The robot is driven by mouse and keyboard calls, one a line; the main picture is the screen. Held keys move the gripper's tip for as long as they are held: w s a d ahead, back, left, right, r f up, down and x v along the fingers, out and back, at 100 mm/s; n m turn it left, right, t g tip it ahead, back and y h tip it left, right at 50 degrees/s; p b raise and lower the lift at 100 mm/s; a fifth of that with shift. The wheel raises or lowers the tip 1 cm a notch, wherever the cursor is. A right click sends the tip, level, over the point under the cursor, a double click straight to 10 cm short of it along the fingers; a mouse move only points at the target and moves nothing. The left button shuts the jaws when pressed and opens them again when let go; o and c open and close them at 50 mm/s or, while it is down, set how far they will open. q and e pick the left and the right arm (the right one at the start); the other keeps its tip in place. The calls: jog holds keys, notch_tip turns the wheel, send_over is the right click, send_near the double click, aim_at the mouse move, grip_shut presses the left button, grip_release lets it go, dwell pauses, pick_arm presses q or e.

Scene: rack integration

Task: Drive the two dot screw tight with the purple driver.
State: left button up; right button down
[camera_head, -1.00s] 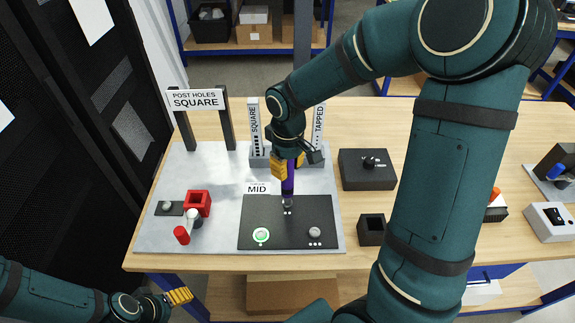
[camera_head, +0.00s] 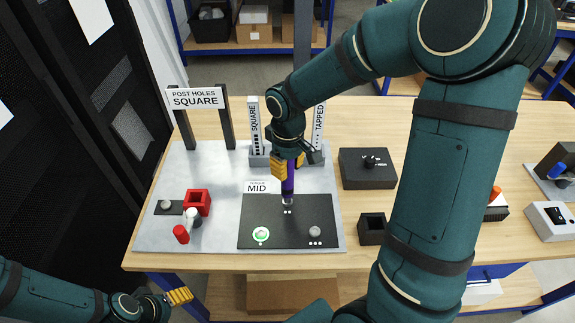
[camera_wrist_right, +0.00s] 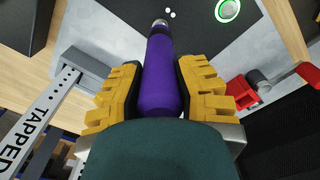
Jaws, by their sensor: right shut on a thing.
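My right gripper (camera_head: 284,168) is shut on the purple driver (camera_head: 288,184), which points straight down over the black plate (camera_head: 265,231). In the right wrist view the yellow fingers close on both sides of the purple driver (camera_wrist_right: 160,85). The driver's tip meets the two dot screw position (camera_head: 287,205), with two white dots just below it; the tip hides the screw. A one dot screw (camera_head: 261,234) sits in a green-lit ring at the front left. A three dot screw (camera_head: 315,232) stands at the front right. My left gripper (camera_head: 179,296) is low left, apart from the table.
A red square socket (camera_head: 197,203) and a red-handled crank (camera_head: 182,234) stand left of the plate. Labelled posts (camera_head: 254,128) rise behind the plate.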

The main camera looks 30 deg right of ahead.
jog(key=shift+f+b, duration=0.35)
jog(key=shift+f, duration=0.1)
dwell(0.8)
jog(key=shift+r, duration=0.1)
dwell(0.3)
jog(key=shift+r+p, duration=2.7)
jog(key=shift+r, duration=0.8)
